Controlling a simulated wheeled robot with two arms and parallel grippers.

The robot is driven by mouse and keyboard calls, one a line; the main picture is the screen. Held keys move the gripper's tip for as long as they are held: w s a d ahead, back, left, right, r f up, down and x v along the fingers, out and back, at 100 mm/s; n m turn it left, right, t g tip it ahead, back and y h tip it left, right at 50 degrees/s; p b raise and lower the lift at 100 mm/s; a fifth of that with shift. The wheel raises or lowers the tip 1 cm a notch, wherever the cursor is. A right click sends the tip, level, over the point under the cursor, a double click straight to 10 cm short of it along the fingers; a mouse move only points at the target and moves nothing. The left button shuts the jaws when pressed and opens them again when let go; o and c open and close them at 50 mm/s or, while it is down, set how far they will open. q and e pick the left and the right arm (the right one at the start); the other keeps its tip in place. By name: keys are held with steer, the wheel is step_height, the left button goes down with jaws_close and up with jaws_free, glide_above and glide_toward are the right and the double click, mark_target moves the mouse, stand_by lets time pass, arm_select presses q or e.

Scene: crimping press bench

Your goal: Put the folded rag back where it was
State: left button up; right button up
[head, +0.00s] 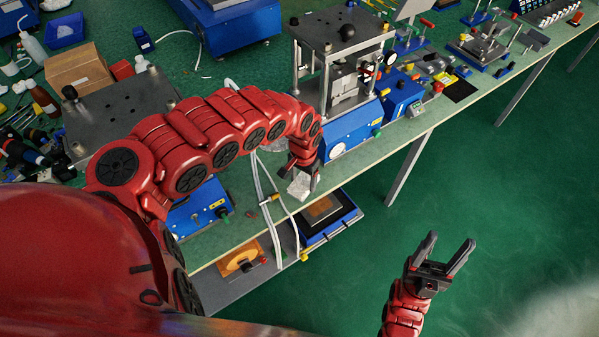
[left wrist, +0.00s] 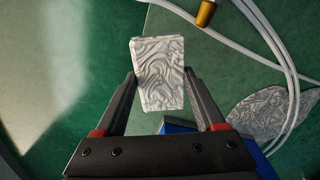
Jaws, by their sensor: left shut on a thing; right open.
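The folded rag (head: 299,187) is a small grey-white block with a wavy pattern. My left gripper (head: 303,176) is shut on it near the front edge of the bench (head: 232,238), in front of the blue-based press. In the left wrist view the rag (left wrist: 158,72) sits between the two fingertips, slightly tilted, its far end sticking out past them. I cannot tell its exact height over the bench. My right gripper (head: 451,241) is open and empty, over the green floor, right of the bench.
The press (head: 345,90) stands just behind my left gripper. A blue-edged tray (head: 332,230) is on the lower shelf. The floor (head: 480,180) at right is clear.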

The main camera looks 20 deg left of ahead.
mark_target(299, 171)
arm_select(q)
steer(key=w+b, duration=0.1)
steer(key=w+a+b, duration=0.1)
steer(key=b, duration=0.1)
steer(key=w+b, duration=0.1)
steer(key=shift+w+a+f+b, duration=0.2)
steer(key=shift+w+f+b, duration=0.1)
steer(key=shift+f, duration=0.05)
steer(key=w, duration=0.1)
steer(key=w+a, duration=0.1)
steer(key=w, duration=0.1)
steer(key=shift+w+a+r, duration=0.1)
steer(key=shift+w+a, duration=0.05)
steer(key=shift+a, duration=0.15)
steer(key=shift+w+a, duration=0.35)
steer(key=shift+w, duration=0.05)
step_height(299, 171, down, 3)
steer(key=shift+r, duration=0.15)
steer(key=shift+f, duration=0.45)
